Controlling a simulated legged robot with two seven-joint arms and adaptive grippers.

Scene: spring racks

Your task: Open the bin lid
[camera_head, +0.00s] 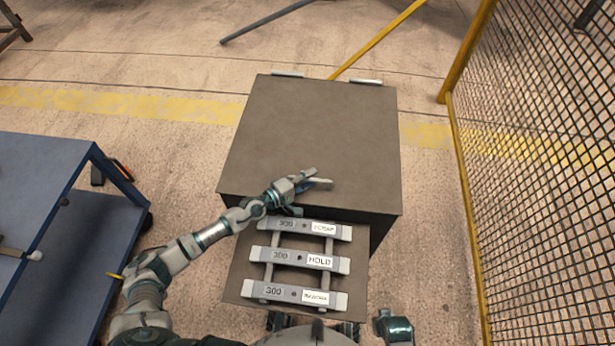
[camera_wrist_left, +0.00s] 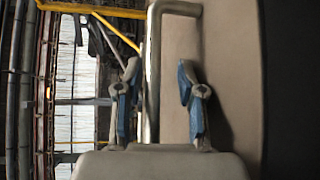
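The bin (camera_head: 310,140) has a flat dark grey-brown lid, which lies level and looks closed, with two pale hinges along its far edge. My left gripper (camera_head: 316,178) is at the lid's near edge, around its middle. In the left wrist view its two blue-padded fingers (camera_wrist_left: 158,72) are spread apart. A pale grey bar (camera_wrist_left: 152,85) with a bent end, which looks like a handle, runs between them, with gaps on both sides. Whether a finger touches it is hard to tell. My right gripper does not show.
In front of the bin is a rack panel (camera_head: 240,272) with three grey labelled bars, the middle one (camera_head: 297,258) reading HOLD. A blue cart (camera_head: 60,190) stands at the left. A yellow-framed mesh fence (camera_head: 540,150) stands at the right.

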